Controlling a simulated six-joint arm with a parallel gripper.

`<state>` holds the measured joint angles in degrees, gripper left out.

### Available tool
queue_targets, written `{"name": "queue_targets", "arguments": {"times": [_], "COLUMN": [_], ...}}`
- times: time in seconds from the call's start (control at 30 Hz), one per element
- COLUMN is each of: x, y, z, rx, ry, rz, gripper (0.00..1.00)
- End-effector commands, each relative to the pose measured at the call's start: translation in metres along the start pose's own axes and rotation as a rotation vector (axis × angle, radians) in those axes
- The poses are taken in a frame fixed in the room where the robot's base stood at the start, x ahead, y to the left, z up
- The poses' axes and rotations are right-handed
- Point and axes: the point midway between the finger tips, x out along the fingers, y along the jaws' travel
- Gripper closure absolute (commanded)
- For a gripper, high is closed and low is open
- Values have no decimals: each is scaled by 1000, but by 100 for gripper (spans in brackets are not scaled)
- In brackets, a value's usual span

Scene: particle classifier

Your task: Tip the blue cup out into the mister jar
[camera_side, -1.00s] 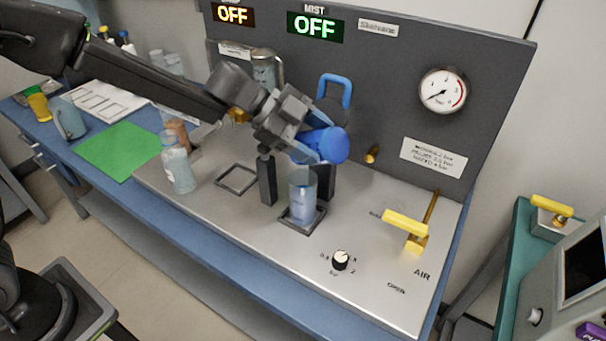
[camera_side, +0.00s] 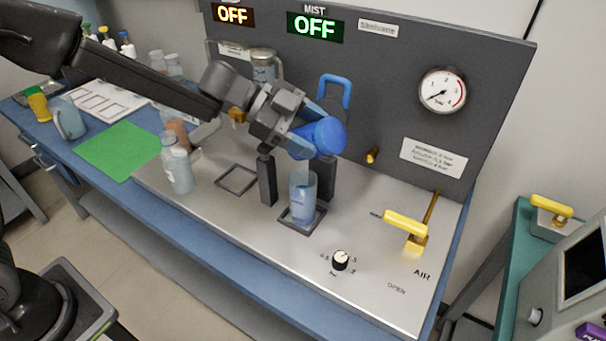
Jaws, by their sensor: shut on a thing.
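My gripper (camera_side: 298,135) is shut on the blue cup (camera_side: 327,138) and holds it above the panel deck. The cup is tipped well over, with a rounded blue end facing right and toward the camera. Its mouth is not clearly visible. Just below it stands the mister jar (camera_side: 303,198), clear and upright in a square dark frame, with a bluish tint inside. The cup is above the jar and looks apart from it. I cannot tell whether anything is flowing between them.
Dark posts (camera_side: 267,180) stand close behind the jar. A yellow valve handle (camera_side: 405,224) and a knob (camera_side: 341,260) are to the right. A clear bottle (camera_side: 177,165) stands left of an empty square frame (camera_side: 237,179). The mist display (camera_side: 315,26) reads OFF.

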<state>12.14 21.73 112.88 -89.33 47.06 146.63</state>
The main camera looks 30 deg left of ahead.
Motion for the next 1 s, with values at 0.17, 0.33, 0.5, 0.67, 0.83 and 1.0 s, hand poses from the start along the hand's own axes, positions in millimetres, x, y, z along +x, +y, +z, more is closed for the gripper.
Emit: {"name": "queue_targets", "arguments": {"times": [0.17,0.33,0.5,0.67,0.83,1.0], "x": [-2,-4,-6,-8,-10,-13], "y": [-1,-2,-3,-4,-5,-6], "z": [-1,-2,-3,-4,-5,-6], "rx": [-7,-13,-20,-26,-33,-40], "ry": [18,36,53,70,86,104], "rz": [-4,-6,-10,-11,-14,-17], "gripper": [67,67,67,67,67,67]}}
